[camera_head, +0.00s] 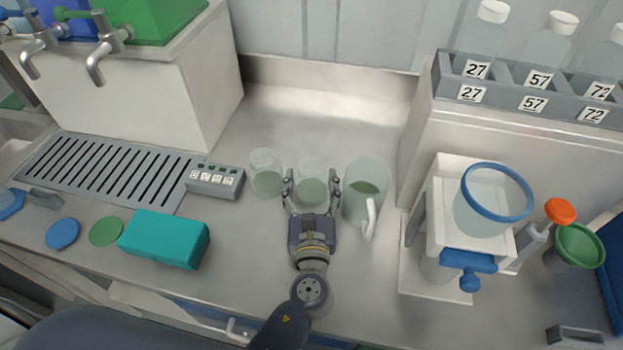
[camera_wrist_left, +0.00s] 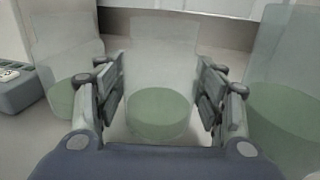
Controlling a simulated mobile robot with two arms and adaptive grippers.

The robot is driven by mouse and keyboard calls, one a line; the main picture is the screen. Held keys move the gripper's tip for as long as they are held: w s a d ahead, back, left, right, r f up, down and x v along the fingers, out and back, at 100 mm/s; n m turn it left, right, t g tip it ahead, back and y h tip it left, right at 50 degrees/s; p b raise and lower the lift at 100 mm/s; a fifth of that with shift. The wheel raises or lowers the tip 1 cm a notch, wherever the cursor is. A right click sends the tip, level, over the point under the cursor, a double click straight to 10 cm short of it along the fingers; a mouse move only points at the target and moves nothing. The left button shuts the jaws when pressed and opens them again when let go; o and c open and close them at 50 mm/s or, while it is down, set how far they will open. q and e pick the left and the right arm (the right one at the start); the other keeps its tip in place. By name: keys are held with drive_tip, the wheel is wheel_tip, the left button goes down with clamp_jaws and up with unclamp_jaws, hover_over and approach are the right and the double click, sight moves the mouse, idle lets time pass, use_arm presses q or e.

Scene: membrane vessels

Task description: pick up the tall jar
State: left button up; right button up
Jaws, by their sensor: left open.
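Three clear vessels with green liquid in the bottom stand in a row on the steel counter. The middle jar (camera_head: 313,186) is straight-sided and stands upright; it also shows in the left wrist view (camera_wrist_left: 162,110). My left gripper (camera_head: 312,180) is open, with one finger on each side of this middle jar. I cannot tell whether the fingers touch the glass. The left jar (camera_head: 266,174) stands just outside the left finger. The jug with a white handle (camera_head: 365,190) stands just outside the right finger. Which vessel is tallest is hard to tell. My right gripper is out of view.
A teal block (camera_head: 165,238) and a grated drain (camera_head: 110,180) lie to the left. A white stand with a blue-rimmed vessel (camera_head: 485,208) is to the right. A bottle rack (camera_head: 535,97) is at back right. Counter behind the jars is clear.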

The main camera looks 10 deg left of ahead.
sight(312, 182)
use_arm(q)
drive_tip(key=shift+w, duration=0.2)
drive_tip(key=shift+s, duration=0.1)
drive_tip(key=shift+c, duration=0.3)
drive_tip(key=c, duration=0.7)
drive_tip(key=shift+c, duration=0.2)
drive_tip(key=shift+r, duration=0.15)
drive_tip(key=shift+r, duration=0.65)
wheel_tip(312, 182, up, 2)
drive_tip(key=shift+s+r+p, duration=0.1)
drive_tip(key=shift+s+p, duration=0.05)
drive_tip(key=shift+p, duration=0.3)
drive_tip(key=b+v, duration=0.1)
drive_tip(key=v, duration=0.4)
drive_tip(key=b+v, duration=0.1)
drive_tip(key=v, duration=0.4)
drive_tip(key=a+r+b+v, duration=0.1)
drive_tip(key=v, duration=0.3)
drive_tip(key=shift+s+d, duration=0.1)
drive_tip(key=shift+s, duration=0.4)
drive_tip(key=shift+s+r, duration=0.2)
drive_tip(key=shift+s, duration=0.25)
